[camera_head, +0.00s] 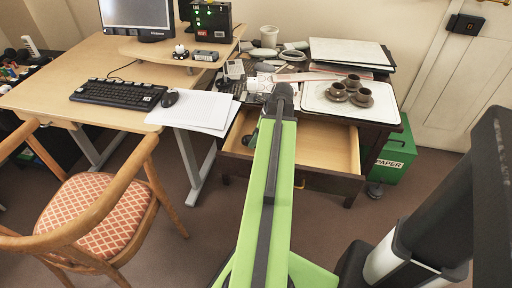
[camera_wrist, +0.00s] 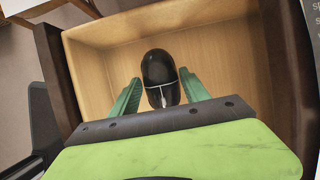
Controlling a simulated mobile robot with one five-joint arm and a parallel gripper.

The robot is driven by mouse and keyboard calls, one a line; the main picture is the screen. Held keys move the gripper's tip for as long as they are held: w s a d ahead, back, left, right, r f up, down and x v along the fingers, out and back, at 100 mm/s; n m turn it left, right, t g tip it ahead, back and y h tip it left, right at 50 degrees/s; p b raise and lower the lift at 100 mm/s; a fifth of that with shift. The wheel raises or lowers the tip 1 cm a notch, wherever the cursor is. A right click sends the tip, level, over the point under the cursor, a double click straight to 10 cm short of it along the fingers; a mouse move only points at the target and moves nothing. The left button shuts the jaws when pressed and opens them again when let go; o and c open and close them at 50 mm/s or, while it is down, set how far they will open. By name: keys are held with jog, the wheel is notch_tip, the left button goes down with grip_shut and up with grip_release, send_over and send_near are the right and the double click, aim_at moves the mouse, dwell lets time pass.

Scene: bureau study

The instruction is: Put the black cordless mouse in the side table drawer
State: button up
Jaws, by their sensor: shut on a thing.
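The black cordless mouse (camera_wrist: 158,70) is between the two green fingers of my gripper (camera_wrist: 162,88) in the wrist view. My gripper is shut on it. Both are over the open side table drawer (camera_wrist: 225,50), whose pale wooden inside surrounds them. I cannot tell whether the mouse touches the drawer bottom. In the head view the drawer (camera_head: 335,146) is pulled out below the side table top, and my green arm crosses in front of it. There the held mouse is hidden by my arm.
Another dark mouse (camera_head: 170,98) lies beside the keyboard (camera_head: 118,93) on the desk. A white tray (camera_head: 320,98) with several brown cups and cluttered papers cover the side table. A green paper bin (camera_head: 394,158) stands to its right. A wooden chair (camera_head: 88,205) is at left.

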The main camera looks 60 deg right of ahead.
notch_tip(320, 180, down, 4)
jog(key=b, duration=0.4)
jog(key=shift+f, duration=0.2)
jog(key=shift+r, duration=0.25)
jog(key=shift+f, duration=0.15)
jog(key=o, duration=1.4)
jog(key=shift+s+r+p, duration=0.1)
jog(key=shift+r+p, duration=0.35)
jog(key=shift+r, duration=0.1)
jog(key=p+v, duration=1)
jog(key=v, duration=0.1)
jog(key=shift+s+d+r, duration=0.1)
